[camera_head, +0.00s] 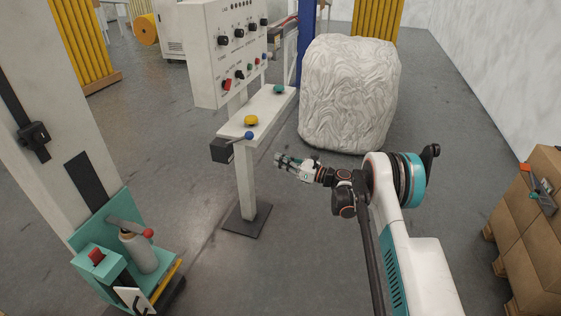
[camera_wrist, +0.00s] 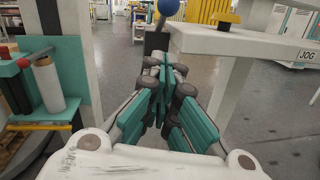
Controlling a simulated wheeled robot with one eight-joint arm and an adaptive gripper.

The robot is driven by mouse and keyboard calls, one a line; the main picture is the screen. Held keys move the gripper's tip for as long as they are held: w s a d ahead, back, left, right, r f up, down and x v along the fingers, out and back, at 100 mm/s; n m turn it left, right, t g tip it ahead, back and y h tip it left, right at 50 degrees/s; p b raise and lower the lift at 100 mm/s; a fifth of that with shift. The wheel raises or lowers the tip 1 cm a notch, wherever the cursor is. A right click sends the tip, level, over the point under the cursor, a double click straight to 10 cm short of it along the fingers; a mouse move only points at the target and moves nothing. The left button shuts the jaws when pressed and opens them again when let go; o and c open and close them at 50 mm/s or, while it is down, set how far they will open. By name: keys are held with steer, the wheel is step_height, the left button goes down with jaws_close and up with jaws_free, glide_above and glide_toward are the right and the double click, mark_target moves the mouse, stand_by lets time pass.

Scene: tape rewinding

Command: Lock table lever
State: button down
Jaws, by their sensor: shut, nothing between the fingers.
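The table lever, a dark handle with a blue ball (camera_head: 249,135), sits on a black box (camera_head: 222,150) at the near left end of a narrow white table (camera_head: 262,112). The blue ball also shows in the wrist view (camera_wrist: 168,7) at the top edge, above my fingertips, with its dark arm below it. My gripper (camera_head: 280,160) is shut and empty. In the head view it appears to the right of the lever and lower in the picture, apart from it. In the wrist view the teal-padded fingers (camera_wrist: 165,68) meet just below the lever's dark arm.
A white control panel (camera_head: 232,50) stands behind the table. Yellow (camera_head: 251,120) and green buttons (camera_head: 279,89) sit on the tabletop. A white wrapped bale (camera_head: 348,95) stands behind my gripper. A teal-based machine with a red-ball lever (camera_head: 148,233) is at left, cartons (camera_head: 530,215) at right.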

steer(key=w+a+r+b, duration=0.3)
steer(key=w+a, duration=0.2)
steer(key=a, duration=0.3)
steer(key=shift+a+r, duration=0.15)
steer(key=shift+s, duration=0.1)
